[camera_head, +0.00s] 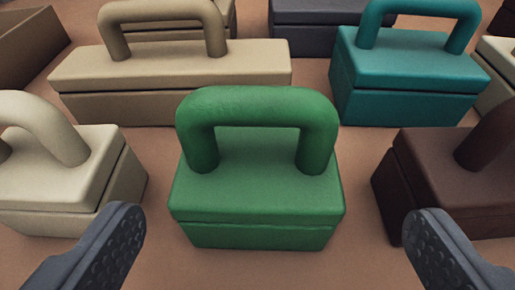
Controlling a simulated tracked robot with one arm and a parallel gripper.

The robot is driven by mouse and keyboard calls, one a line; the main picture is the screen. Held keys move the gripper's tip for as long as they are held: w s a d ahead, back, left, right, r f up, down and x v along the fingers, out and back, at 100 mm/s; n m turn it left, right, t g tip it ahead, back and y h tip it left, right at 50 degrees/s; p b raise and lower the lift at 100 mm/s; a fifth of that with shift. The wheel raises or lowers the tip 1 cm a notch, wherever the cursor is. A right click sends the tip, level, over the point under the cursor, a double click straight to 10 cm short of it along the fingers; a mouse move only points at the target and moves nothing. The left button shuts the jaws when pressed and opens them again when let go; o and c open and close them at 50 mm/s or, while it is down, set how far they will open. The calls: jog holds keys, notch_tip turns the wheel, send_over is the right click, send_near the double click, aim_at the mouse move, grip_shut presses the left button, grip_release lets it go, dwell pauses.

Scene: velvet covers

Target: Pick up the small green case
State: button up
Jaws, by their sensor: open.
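The small green case (256,190) stands upright on the brown surface in the middle of the head view. It has a box body with a lid seam and a thick arched green handle (258,105) on top. My gripper (275,228) is open and empty. Its two dark grey fingers show at the lower left and lower right, one on each side of the case in the picture. Neither finger appears to touch the green case. How far the fingertips are from the case in depth is hard to tell.
A cream case (85,180) stands close on the left and a dark brown case (460,175) on the right. Behind are a long tan case (170,75), a teal case (405,75) and a dark grey case (320,12). Narrow strips of brown surface (160,150) separate them.

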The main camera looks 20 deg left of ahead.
aim_at(258, 187)
jog(key=x, duration=0.2)
jog(key=b+x, duration=0.1)
jog(key=x, duration=0.1)
jog(key=shift+w+a+r, duration=0.15)
jog(key=shift+a, duration=0.3)
jog(key=shift+w+a, duration=0.15)
jog(key=shift+w, duration=0.3)
jog(key=c, duration=1.1)
